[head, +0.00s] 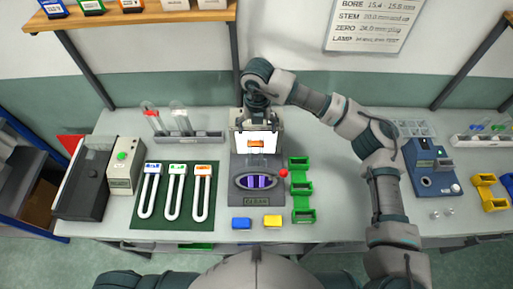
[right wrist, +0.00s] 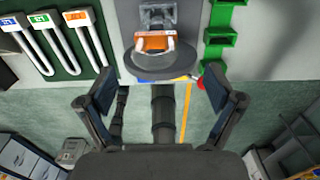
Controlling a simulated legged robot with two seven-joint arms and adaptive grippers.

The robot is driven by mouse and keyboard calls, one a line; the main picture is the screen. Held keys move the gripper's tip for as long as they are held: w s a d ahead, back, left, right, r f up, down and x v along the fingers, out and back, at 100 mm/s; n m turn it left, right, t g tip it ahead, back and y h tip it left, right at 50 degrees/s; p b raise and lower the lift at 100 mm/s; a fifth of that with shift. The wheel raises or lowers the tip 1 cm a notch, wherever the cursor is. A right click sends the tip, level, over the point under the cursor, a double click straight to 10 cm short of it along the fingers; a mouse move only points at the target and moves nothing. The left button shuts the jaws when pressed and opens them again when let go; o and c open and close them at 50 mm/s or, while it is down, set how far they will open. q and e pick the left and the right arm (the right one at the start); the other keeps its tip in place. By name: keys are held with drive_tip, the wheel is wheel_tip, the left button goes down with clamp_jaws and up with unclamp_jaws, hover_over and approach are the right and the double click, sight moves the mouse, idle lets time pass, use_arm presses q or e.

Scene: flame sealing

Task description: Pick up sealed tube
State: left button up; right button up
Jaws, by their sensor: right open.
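A small orange-labelled piece (head: 256,143) shows against a white panel on the grey station (head: 240,166). In the right wrist view an orange piece (right wrist: 155,43) with pale edges sits above a round grey part. I cannot tell whether it is the sealed tube. My right gripper (head: 257,122) is over the back of the station; in the right wrist view (right wrist: 158,88) its fingers are wide apart with nothing between them. Three U-shaped tubes with blue, green and orange labels (head: 175,190) lie on a green mat (head: 150,221). My left gripper is out of view.
A rack (head: 185,138) with upright tubes, one red-topped, stands at the back left.

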sight(255, 142)
drive_tip(key=f, duration=0.3)
drive_tip(key=shift+w, duration=0.25)
drive_tip(key=shift+a+f+p, duration=0.2)
drive_tip(key=shift+f+p, duration=0.2)
drive_tip(key=shift+f, duration=0.15)
drive_tip(key=shift+a+f+p, duration=0.15)
drive_tip(key=shift+f+p, duration=0.2)
drive_tip(key=shift+f, duration=0.2)
wheel_tip(255, 142, down, 3)
drive_tip(key=shift+a+f+p, duration=0.1)
drive_tip(key=shift+f+p, duration=0.1)
drive_tip(key=shift+p, duration=0.45)
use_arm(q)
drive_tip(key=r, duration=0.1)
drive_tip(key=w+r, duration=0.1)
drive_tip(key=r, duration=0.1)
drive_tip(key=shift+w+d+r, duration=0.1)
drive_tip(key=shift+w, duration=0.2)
use_arm(e)
drive_tip(key=shift+d+f, duration=0.2)
drive_tip(key=shift+f, duration=0.05)
drive_tip(key=c, duration=1.1)
drive_tip(key=shift+a, duration=0.15)
drive_tip(key=c, duration=0.3)
